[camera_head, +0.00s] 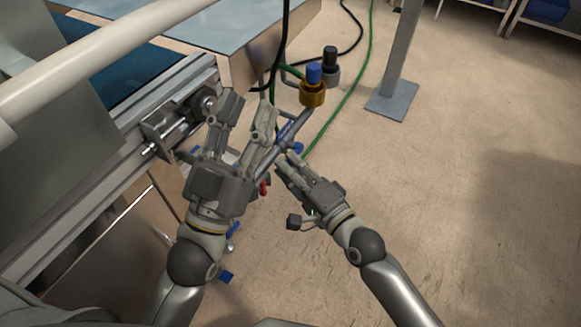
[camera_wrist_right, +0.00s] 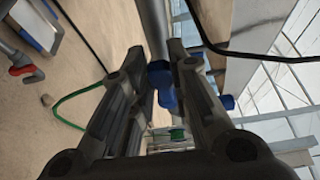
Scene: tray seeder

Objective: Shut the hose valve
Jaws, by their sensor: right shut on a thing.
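A blue valve handle (camera_head: 297,147) sits on a grey pipe (camera_head: 294,130) beside the machine's corner. The wrist view shows the blue handle (camera_wrist_right: 160,76) between my right gripper's fingers, with the grey pipe (camera_wrist_right: 153,25) running past their tips. My right gripper (camera_head: 289,161) is shut on the blue handle; its exact contact is partly hidden in the head view. My left gripper (camera_head: 246,106) is open and empty, higher up and left of the right one, in front of the pipe. A green hose (camera_head: 340,108) runs behind the pipe to the floor.
A brass fitting with a blue top (camera_head: 313,92) and a black-topped one (camera_head: 331,66) stand above the pipe. A red handle (camera_wrist_right: 26,69) shows in the wrist view. The machine frame (camera_head: 110,150) is close on the left. Floor (camera_head: 460,180) at right is clear around a post base (camera_head: 391,98).

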